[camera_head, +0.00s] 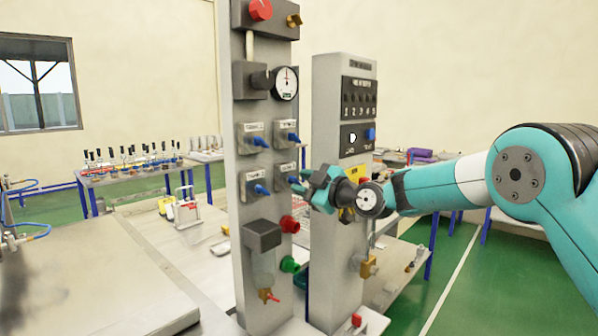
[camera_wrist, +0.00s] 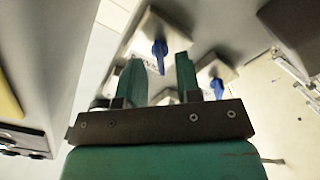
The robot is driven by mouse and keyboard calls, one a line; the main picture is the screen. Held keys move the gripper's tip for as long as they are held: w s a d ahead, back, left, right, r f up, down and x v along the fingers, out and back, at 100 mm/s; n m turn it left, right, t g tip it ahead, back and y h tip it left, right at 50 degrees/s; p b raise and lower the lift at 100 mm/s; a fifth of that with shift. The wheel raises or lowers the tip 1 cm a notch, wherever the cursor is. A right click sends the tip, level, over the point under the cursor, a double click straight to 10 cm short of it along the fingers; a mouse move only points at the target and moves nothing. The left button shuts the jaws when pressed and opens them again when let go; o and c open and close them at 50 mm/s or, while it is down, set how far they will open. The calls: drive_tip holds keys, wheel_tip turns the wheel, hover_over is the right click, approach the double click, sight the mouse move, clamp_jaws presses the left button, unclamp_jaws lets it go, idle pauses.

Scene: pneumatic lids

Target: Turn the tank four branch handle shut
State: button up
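Four small grey valve boxes with blue handles sit in two rows on the tall grey panel (camera_head: 247,210). Their labels are too small to read, so I cannot tell which is tank four. The upper handles are the left one (camera_head: 258,141) and right one (camera_head: 293,137); below are the left one (camera_head: 261,189) and right one (camera_head: 294,180). My gripper (camera_head: 306,188) is right beside the lower right valve in the head view. In the wrist view my gripper (camera_wrist: 158,62) is open and a blue handle (camera_wrist: 160,52) shows between its fingertips; contact cannot be told.
A second blue handle (camera_wrist: 217,88) is close to the right finger. A round gauge (camera_head: 286,83) and a red knob (camera_head: 261,9) are higher on the panel. A red fitting (camera_head: 289,224) and green fitting (camera_head: 289,264) stick out below. A second grey column (camera_head: 326,110) stands close behind my gripper.

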drive_tip(key=shift+x, duration=0.95)
clamp_jaws()
